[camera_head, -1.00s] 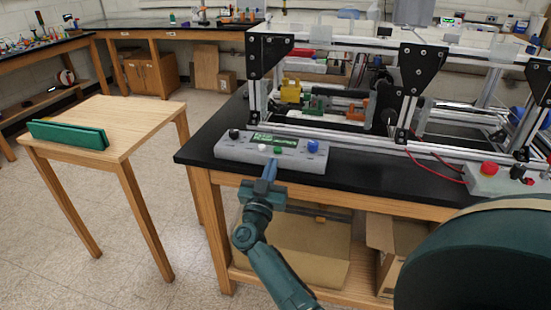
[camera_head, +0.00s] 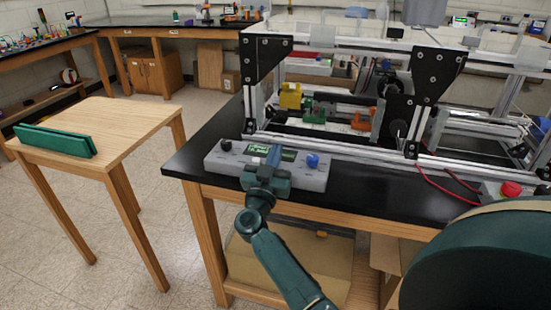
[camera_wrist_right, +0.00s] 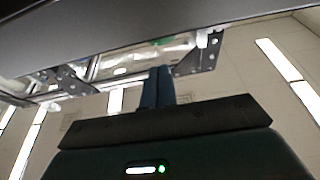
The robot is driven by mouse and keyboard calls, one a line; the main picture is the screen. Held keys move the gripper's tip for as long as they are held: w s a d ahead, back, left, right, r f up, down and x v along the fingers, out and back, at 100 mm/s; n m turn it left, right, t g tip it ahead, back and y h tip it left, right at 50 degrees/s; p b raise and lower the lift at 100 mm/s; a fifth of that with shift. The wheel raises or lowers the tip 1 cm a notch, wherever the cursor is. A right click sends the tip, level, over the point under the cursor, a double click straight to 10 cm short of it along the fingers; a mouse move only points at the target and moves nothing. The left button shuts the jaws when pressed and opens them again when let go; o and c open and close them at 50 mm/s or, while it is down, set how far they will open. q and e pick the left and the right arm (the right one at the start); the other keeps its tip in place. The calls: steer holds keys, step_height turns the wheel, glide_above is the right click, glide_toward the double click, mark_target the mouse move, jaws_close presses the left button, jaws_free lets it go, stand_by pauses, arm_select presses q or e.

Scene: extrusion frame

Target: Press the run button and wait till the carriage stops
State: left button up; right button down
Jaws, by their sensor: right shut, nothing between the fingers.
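The grey control box (camera_head: 222,162) lies along the front of the black bench. It has a black knob (camera_head: 226,145) at its left, a small green display (camera_head: 287,154) and a blue button (camera_head: 312,160) at its right. My right gripper (camera_head: 274,152) is shut and empty over the middle of the box. It hides the box's front middle, and I cannot tell whether its tip touches a button. In the right wrist view its closed fingers (camera_wrist_right: 158,88) point up. Behind the box, the frame holds a yellow block (camera_head: 290,96), a green part (camera_head: 314,112) and an orange part (camera_head: 362,120); which is the carriage is unclear.
The aluminium frame (camera_head: 345,143) with black corner plates stands close behind the box. A red button (camera_head: 511,188) sits on another box at the right, with red wires beside it. A wooden table (camera_head: 125,122) with green panels (camera_head: 55,140) stands left.

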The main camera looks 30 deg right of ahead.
step_height(320, 180, down, 2)
steer(key=shift+s+a+f+b, duration=0.1)
steer(key=shift+f+b, duration=0.1)
steer(key=shift+b, duration=0.3)
steer(key=shift+a+f+b, duration=0.1)
steer(key=shift+f+b, duration=0.1)
steer(key=shift+b, duration=0.2)
steer(key=shift+f+b, duration=0.4)
steer(key=shift+b, duration=0.1)
arm_select(q)
steer(key=shift+w+d+f+t+h, duration=0.25)
steer(key=shift+d+f+t+h, duration=0.05)
steer(key=shift+d+f, duration=0.35)
steer(key=shift+a, duration=0.2)
